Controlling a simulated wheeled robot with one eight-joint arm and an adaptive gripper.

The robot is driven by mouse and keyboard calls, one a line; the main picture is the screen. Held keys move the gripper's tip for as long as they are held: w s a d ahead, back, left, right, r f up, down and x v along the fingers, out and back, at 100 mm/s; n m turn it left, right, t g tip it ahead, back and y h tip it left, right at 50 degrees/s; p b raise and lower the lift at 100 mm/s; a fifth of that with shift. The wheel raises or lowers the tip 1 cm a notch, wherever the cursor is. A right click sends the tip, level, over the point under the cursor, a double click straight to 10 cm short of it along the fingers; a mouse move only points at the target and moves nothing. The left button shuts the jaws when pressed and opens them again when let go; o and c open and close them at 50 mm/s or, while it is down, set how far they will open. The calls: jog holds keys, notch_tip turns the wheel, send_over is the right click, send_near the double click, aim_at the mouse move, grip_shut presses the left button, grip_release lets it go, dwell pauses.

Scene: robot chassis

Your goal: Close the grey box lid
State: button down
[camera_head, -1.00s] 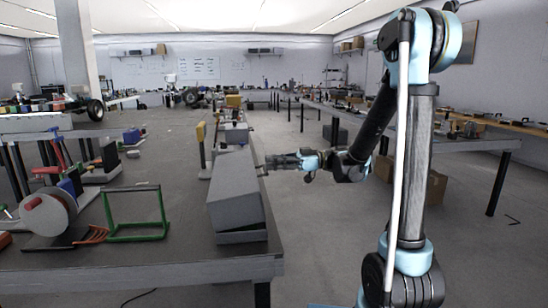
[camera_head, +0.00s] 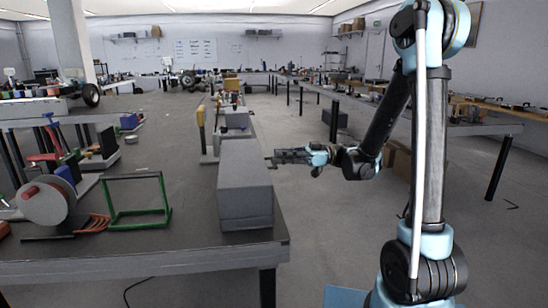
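The grey box (camera_head: 246,208) stands near the front right corner of the table. Its grey lid (camera_head: 243,163) lies level over it, and I see no gap between them at the near end. My gripper (camera_head: 271,159) is just right of the box at about lid height, pointing left. Its fingertips are close to the lid's right edge; I cannot tell whether they touch it. The fingers are too small to show whether they are open or shut. The far side of the box is hidden.
A green-and-black frame (camera_head: 137,201) and a grey reel (camera_head: 46,202) stand left of the box. Several grey and yellow items (camera_head: 235,119) stand behind it. The table's right edge runs beside the box, with open floor (camera_head: 310,235) beyond it.

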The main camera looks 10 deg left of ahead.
jog(key=shift+f, duration=0.25)
notch_tip(320, 180, up, 4)
jog(key=f+v, duration=0.1)
jog(key=v, duration=0.8)
jog(key=s+d+f+m+t+h, duration=0.3)
jog(key=s+d+f+m+h, duration=0.2)
jog(key=d, duration=0.5)
jog(key=s+d+f+m+t+h, duration=0.3)
jog(key=s+d+f+m+h, duration=0.3)
jog(key=d+m, duration=0.4)
jog(key=s+d+f+m+t+h, duration=0.3)
jog(key=s+d+f+m+h, duration=0.2)
jog(key=d, duration=0.5)
jog(key=shift+s+f+m+t+h, duration=0.35)
jog(key=shift+s+f+m, duration=0.35)
jog(key=shift+f+m, duration=0.5)
